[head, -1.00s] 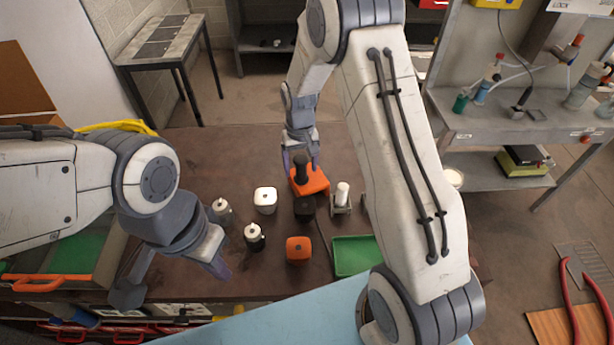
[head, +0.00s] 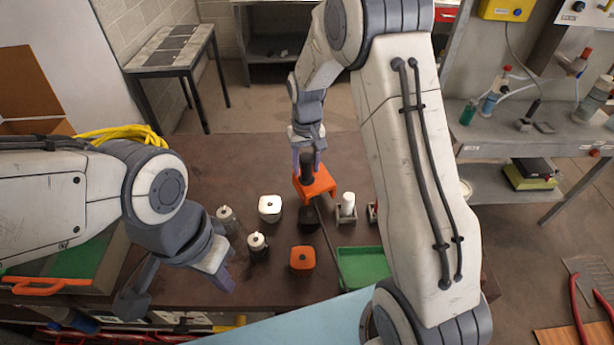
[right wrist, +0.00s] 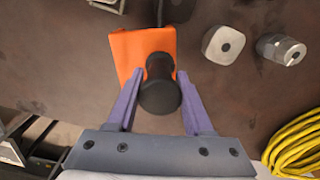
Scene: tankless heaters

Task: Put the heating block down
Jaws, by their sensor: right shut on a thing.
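The heating block, which I take to be the orange piece (head: 318,187) with a black cylinder standing on it, is at the far middle of the brown table. My right gripper (head: 307,152) is shut on the black cylinder from above. In the right wrist view the purple fingers (right wrist: 158,108) lie either side of the black cylinder (right wrist: 160,92), with the orange part (right wrist: 128,52) beyond it. I cannot tell whether the orange part touches the table. My left gripper (head: 175,285) is open and empty, its fingers wide apart near the table's front left.
Close by stand a black block (head: 309,218), a white-topped block (head: 270,208), an orange-topped block (head: 302,259), two small cylinders (head: 258,246) and a white cylinder on a stand (head: 347,208). A dark cable or rod runs towards a green tray (head: 364,266).

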